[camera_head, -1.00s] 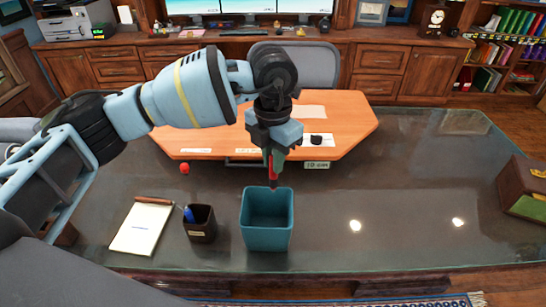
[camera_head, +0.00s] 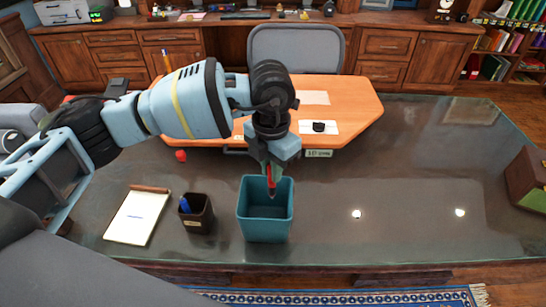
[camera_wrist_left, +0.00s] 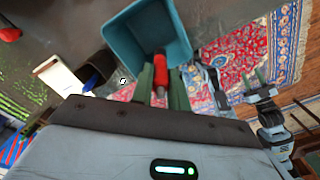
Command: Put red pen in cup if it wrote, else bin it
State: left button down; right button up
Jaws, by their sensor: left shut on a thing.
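My left gripper (camera_head: 273,172) is shut on the red pen (camera_head: 271,186), which points down with its tip over the mouth of the teal bin (camera_head: 265,222). In the left wrist view the red pen (camera_wrist_left: 161,75) sits between the green fingers, against the open bin (camera_wrist_left: 183,28). The dark cup (camera_head: 197,220) stands left of the bin and holds a blue pen (camera_head: 184,204). A white notepad (camera_head: 137,222) lies left of the cup with a small bluish mark on it. My right gripper (camera_wrist_left: 255,79) shows at the right of the wrist view, its fingers apart and empty.
A small red object (camera_head: 181,155) lies on the dark glass desk (camera_head: 420,200) behind the cup. An orange wooden desk (camera_head: 350,100) with papers is beyond. A brown and green box (camera_head: 527,180) stands at the right edge. The glass right of the bin is clear.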

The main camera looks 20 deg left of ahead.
pick_arm(q)
jog(key=shift+f+b, duration=0.3)
jog(key=shift+f, duration=1.6)
pick_arm(e)
jog(key=shift+s+a+f, duration=0.15)
jog(key=shift+s+f, duration=0.25)
jog(key=shift+f, duration=0.1)
pick_arm(q)
jog(key=c, duration=1.3)
grip_release()
jog(key=shift+r, duration=0.1)
notch_tip(320, 180, up, 8)
jog(key=shift+f, duration=0.2)
